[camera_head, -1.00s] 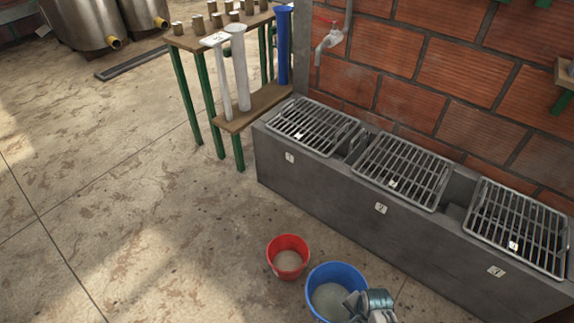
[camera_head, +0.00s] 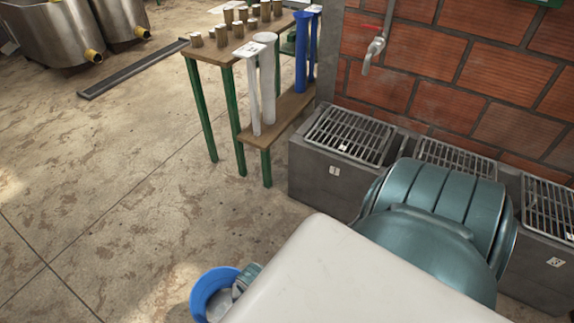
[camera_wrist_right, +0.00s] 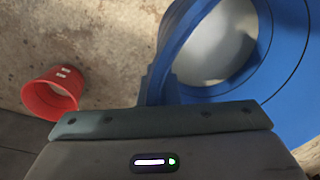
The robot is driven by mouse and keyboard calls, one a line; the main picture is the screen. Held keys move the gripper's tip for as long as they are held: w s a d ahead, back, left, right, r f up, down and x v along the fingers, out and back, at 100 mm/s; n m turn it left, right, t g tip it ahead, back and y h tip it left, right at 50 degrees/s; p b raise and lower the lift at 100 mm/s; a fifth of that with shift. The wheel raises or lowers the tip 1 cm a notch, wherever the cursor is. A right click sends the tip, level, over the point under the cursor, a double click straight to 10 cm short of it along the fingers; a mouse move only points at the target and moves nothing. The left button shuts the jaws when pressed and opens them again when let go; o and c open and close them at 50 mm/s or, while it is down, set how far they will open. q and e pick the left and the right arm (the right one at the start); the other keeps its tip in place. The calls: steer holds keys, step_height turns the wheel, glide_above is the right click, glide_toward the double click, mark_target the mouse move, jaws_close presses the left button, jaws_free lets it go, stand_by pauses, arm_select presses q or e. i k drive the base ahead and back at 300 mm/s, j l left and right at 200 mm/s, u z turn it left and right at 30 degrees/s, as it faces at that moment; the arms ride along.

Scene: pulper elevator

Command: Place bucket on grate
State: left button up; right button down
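The blue bucket (camera_head: 200,290) is low in the head view, cut off by the bottom edge, with pale grey contents. My right gripper (camera_head: 246,277) is at its rim, partly hidden behind my arm. In the right wrist view the bucket (camera_wrist_right: 292,75) fills the right side, its rim against the dark finger, and the gripper appears shut on it. Three metal grates lie on a grey trough: grate 1 (camera_head: 350,134) is clear, the middle grate (camera_head: 455,157) is partly covered by my arm, and grate 3 (camera_head: 550,205) is cut off at right. My left gripper is not in view.
A red bucket (camera_wrist_right: 48,97) stands on the floor in the right wrist view. A wooden table (camera_head: 215,52) with several small cups and upright tubes stands left of the trough. A tap (camera_head: 374,52) hangs on the brick wall. The floor at left is open.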

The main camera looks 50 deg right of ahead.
mark_target(353, 132)
steer(key=i+j+z, duration=0.15)
steer(key=i+z, duration=0.15)
steer(key=i, duration=0.25)
steer(key=i+j+z, duration=0.25)
steer(key=i, duration=0.25)
steer(key=i+l+z, duration=0.15)
steer(key=z, duration=0.3)
steer(key=i+z, duration=0.6)
steer(key=z, duration=0.25)
steer(key=i+z, duration=0.25)
steer(key=z, duration=0.2)
